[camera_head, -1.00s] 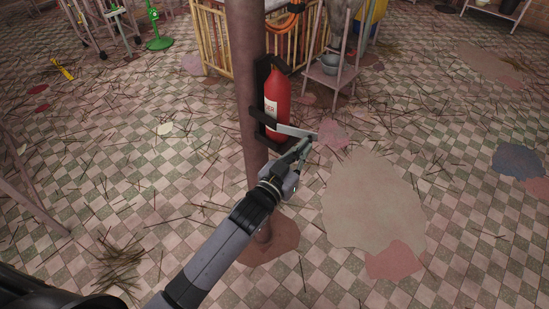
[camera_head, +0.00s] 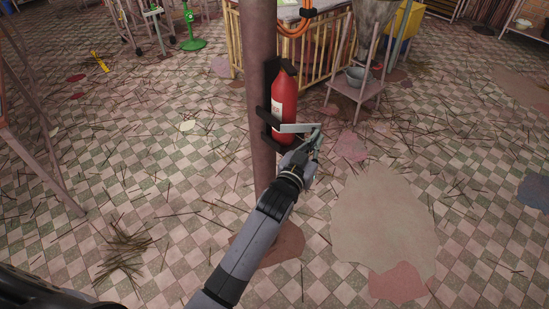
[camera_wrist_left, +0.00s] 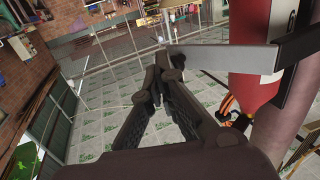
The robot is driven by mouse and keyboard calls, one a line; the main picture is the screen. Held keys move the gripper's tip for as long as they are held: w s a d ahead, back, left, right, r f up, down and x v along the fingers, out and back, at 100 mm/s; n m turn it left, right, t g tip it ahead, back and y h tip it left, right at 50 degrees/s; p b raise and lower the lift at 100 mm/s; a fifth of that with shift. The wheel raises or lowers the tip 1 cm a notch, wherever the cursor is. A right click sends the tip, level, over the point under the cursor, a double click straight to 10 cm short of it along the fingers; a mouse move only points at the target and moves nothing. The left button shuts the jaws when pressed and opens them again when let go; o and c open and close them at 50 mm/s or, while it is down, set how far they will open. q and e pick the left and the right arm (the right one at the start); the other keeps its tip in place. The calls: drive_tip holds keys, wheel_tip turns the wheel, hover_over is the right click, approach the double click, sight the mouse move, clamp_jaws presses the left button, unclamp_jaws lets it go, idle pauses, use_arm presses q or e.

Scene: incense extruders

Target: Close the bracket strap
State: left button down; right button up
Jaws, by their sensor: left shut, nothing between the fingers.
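A red fire extinguisher (camera_head: 284,92) stands upright in a black bracket (camera_head: 266,116) on a round brown post (camera_head: 262,60). The bracket's grey strap (camera_head: 300,128) sticks out to the right across the extinguisher's front, its far end free, so it stands open. My left gripper (camera_head: 316,138) is shut and empty at the strap's free end. In the left wrist view the fingertips (camera_wrist_left: 165,66) are close by the end of the strap (camera_wrist_left: 225,57); I cannot tell whether they touch. The extinguisher (camera_wrist_left: 250,90) is behind the strap there. My right gripper is out of view.
A yellow railing (camera_head: 310,58) is behind the post. The tiled floor to the right is open, with a pale patch (camera_head: 383,225) and scattered sticks.

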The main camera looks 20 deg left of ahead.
sight(315, 128)
use_arm(q)
drive_tip(key=shift+w+a+b, duration=0.2)
drive_tip(key=shift+w+b, duration=0.15)
drive_tip(key=shift+w, duration=1.35)
drive_tip(key=shift+w+a+b, duration=0.2)
drive_tip(key=shift+w+b, duration=0.15)
drive_tip(key=shift+w, duration=1.3)
